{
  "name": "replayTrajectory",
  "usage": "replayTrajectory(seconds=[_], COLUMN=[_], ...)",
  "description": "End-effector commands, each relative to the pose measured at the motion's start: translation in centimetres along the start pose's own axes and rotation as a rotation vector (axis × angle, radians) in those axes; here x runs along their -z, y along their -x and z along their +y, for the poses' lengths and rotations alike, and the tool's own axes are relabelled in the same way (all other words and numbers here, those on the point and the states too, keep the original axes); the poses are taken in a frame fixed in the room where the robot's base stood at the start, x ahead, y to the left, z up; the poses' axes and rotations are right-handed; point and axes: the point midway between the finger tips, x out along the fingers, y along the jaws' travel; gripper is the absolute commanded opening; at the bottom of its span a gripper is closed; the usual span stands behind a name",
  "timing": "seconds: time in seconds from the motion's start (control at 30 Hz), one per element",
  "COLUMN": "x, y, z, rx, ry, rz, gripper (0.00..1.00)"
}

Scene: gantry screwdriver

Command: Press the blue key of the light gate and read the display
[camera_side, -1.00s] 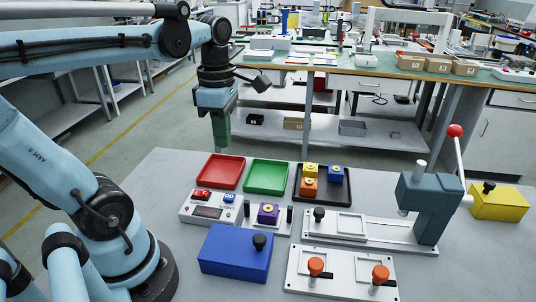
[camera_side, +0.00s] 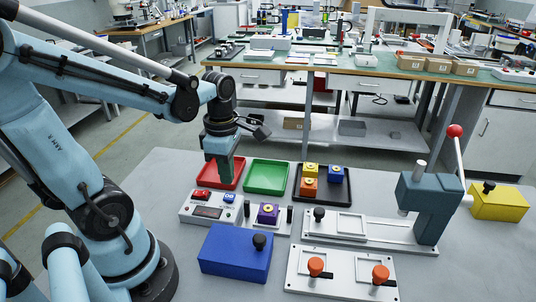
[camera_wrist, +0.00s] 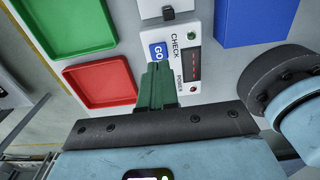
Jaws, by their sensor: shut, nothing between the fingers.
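The light gate is a white box (camera_side: 187,211) on the near table. Its blue GO key (camera_side: 229,198) sits on top, and it also shows in the wrist view (camera_wrist: 158,50), just beyond my fingertips. The dark display (camera_side: 207,212) is on the box; in the wrist view the display (camera_wrist: 192,66) shows small red marks, too small to read. A purple block (camera_side: 268,214) with a yellow ring stands between the gate's dark posts. My gripper (camera_side: 223,181) is shut and empty, pointing down above and behind the key, apparently apart from it. Its green fingers (camera_wrist: 157,75) partly cover the panel in the wrist view.
A red tray (camera_side: 208,180) lies behind the gate, with a green tray (camera_side: 266,174) beside it. A black tray (camera_side: 345,197) holds orange, yellow and blue blocks. A blue box (camera_side: 234,252) stands in front. A lever press (camera_side: 420,207) stands right.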

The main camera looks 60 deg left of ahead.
Motion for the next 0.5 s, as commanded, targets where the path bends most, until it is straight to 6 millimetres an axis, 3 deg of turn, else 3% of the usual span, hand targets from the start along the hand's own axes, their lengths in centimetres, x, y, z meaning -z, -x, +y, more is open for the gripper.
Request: replayTrajectory(seconds=[0.2, 0.5], x=[0.0, 0.0], y=[-2.4, -4.2], z=[0.0, 0.0], rx=[-0.001, -0.002], ry=[0.0, 0.0], rz=[-0.001, -0.001], gripper=[0.0, 0.0])
